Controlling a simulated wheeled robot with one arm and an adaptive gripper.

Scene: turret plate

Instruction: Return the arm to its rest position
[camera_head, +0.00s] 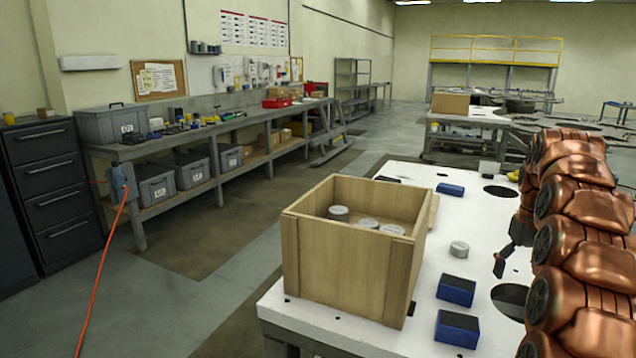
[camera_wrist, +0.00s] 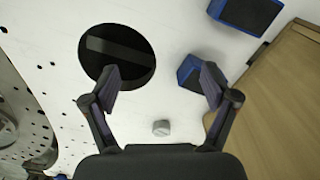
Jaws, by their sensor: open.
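My gripper (camera_head: 502,262) hangs over the white turret plate (camera_head: 450,218), to the right of the wooden box. In the wrist view my gripper (camera_wrist: 165,88) has its two fingers spread wide with nothing between them. Below it the wrist view shows the plate, a round dark hole (camera_wrist: 117,55) and a small grey cylinder (camera_wrist: 161,128). My copper-coloured arm fills the right side of the head view and hides part of the plate.
The open wooden box (camera_head: 342,252) holds several grey cylinders. One grey cylinder (camera_head: 459,249) stands on the plate. Blue blocks (camera_head: 456,290) lie near the box and the plate's edge. A long workbench (camera_head: 225,140) stands along the left wall, with clear floor between.

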